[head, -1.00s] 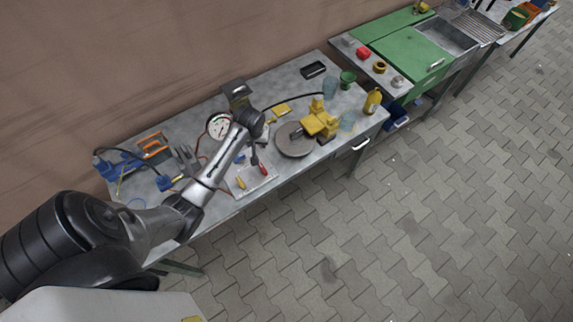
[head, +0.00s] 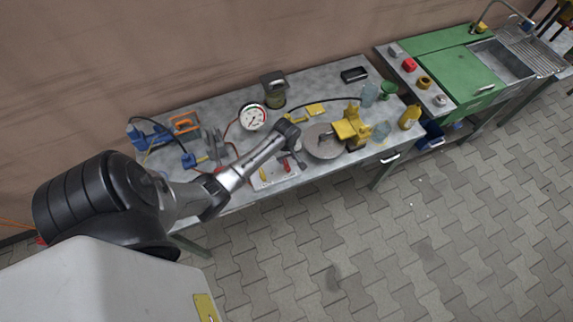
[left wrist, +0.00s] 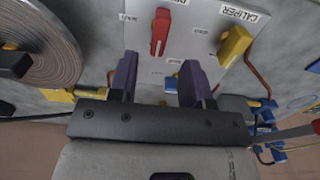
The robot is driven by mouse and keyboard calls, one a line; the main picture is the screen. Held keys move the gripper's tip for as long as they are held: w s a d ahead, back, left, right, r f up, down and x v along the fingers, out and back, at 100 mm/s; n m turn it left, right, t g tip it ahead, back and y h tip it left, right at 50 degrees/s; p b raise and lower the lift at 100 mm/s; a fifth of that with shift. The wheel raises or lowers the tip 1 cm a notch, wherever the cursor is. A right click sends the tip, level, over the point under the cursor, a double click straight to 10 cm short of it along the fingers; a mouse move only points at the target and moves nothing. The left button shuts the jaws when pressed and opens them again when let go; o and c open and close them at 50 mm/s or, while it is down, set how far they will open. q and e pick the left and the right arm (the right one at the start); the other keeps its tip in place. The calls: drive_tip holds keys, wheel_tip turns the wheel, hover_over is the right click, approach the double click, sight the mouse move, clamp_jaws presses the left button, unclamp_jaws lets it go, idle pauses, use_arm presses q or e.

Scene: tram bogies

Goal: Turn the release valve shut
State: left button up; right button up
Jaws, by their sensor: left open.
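A pale valve panel (head: 273,181) lies on the workbench, with a yellow handle (head: 263,174) and a red handle (head: 287,165). In the left wrist view the red handle (left wrist: 160,32) is at the top centre, its label partly cut off. The yellow handle (left wrist: 235,46) there is labelled CALIPER. A small blue part (left wrist: 171,82) shows between my fingers. I cannot read which handle is the release valve. My left gripper (left wrist: 158,80) is open and empty, apart from both handles. In the head view my left gripper (head: 299,158) is at the panel's far right edge.
A gauge (head: 253,117) and a dark canister (head: 274,90) stand behind the panel. A round grey disc (head: 323,142) and a yellow tool (head: 351,127) are to the right. Blue parts (head: 150,135) and an orange-handled item (head: 185,123) are left. Cables cross the bench.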

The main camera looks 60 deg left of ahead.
sight(286, 164)
use_arm(q)
wheel_tip(286, 164, down, 7)
drive_tip(key=shift+r+b, duration=0.15)
drive_tip(key=shift+b, duration=0.5)
clamp_jaws()
